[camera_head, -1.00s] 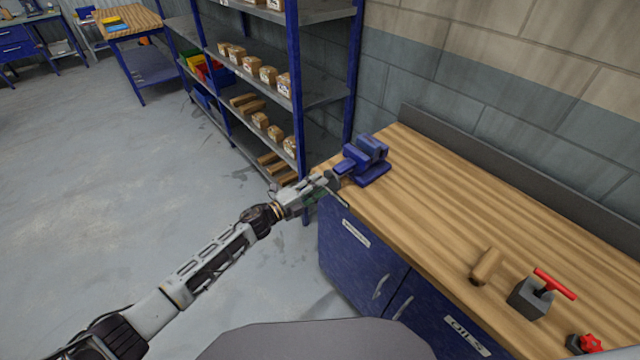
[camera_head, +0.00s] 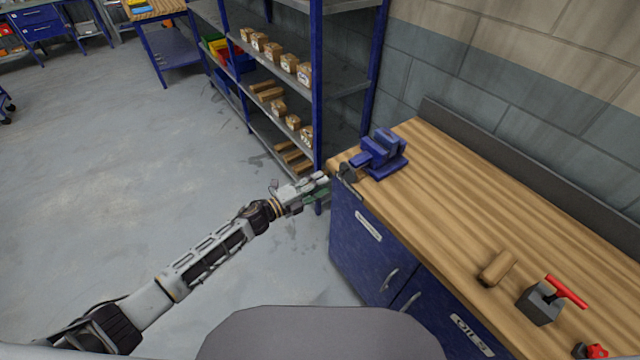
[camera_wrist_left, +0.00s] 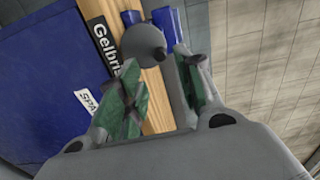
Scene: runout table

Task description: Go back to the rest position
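My left gripper (camera_head: 318,186) is stretched out beside the near left corner of the wooden bench (camera_head: 440,205), close to the blue vise (camera_head: 383,153). In the left wrist view its two green-padded fingers (camera_wrist_left: 160,95) stand apart with nothing between them. Past the fingertips that view shows the round grey end of the vise (camera_wrist_left: 143,42) and the bench's wooden edge (camera_wrist_left: 155,95). A small gap shows between the gripper and the vise in the head view. My right gripper is in neither view.
The bench also holds a wooden piece (camera_head: 497,268), a grey block with a red T-handle (camera_head: 541,302) and a red knob (camera_head: 596,351). Blue cabinet doors (camera_head: 365,245) are below. A blue-framed shelf (camera_head: 316,90) with small boxes stands behind. The floor at left (camera_head: 120,190) is clear.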

